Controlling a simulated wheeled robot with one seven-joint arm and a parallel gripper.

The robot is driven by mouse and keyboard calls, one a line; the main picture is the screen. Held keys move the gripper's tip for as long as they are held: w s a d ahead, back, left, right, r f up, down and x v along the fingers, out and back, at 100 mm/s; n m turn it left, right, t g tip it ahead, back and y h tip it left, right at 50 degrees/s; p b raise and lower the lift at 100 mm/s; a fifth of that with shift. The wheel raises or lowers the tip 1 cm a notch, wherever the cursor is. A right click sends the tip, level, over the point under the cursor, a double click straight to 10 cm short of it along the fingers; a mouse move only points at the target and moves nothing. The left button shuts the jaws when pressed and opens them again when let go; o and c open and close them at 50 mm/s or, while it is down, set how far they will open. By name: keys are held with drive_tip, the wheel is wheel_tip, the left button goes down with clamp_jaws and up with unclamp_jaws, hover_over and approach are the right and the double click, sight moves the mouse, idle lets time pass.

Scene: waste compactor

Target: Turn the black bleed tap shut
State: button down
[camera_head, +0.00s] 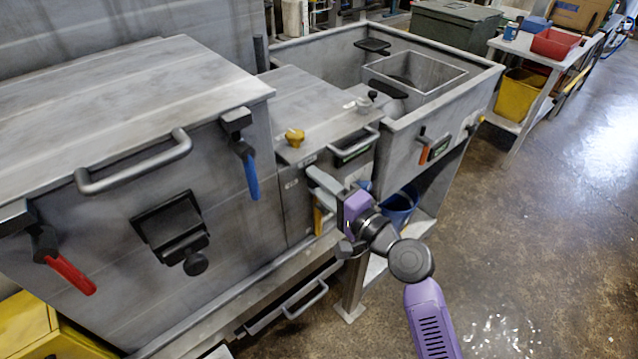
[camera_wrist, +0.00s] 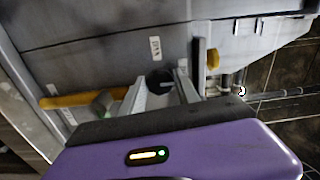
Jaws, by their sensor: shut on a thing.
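My gripper (camera_head: 326,186) is at the front of the middle cabinet, below its top, with its grey fingers against the panel. In the wrist view my gripper (camera_wrist: 162,88) has a dark, rounded black piece between its fingers, which I take to be the black bleed tap (camera_wrist: 159,77). The fingers are closed on it. Only its upper part shows there, and how far it is turned cannot be told. In the head view the tap is hidden behind my gripper.
A yellow handle (camera_wrist: 85,100) lies close by on the panel, and a yellow knob (camera_wrist: 212,59) is on the other side. A yellow knob (camera_head: 294,137) stands on the cabinet top. A blue bucket (camera_head: 398,207) sits behind my wrist. The floor at right is clear.

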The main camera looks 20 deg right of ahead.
drive_tip(key=shift+d, duration=0.15)
drive_tip(key=c, duration=0.9)
unclamp_jaws()
drive_tip(key=b+v, duration=0.1)
drive_tip(key=v, duration=0.6)
drive_tip(key=shift+s+b, duration=0.4)
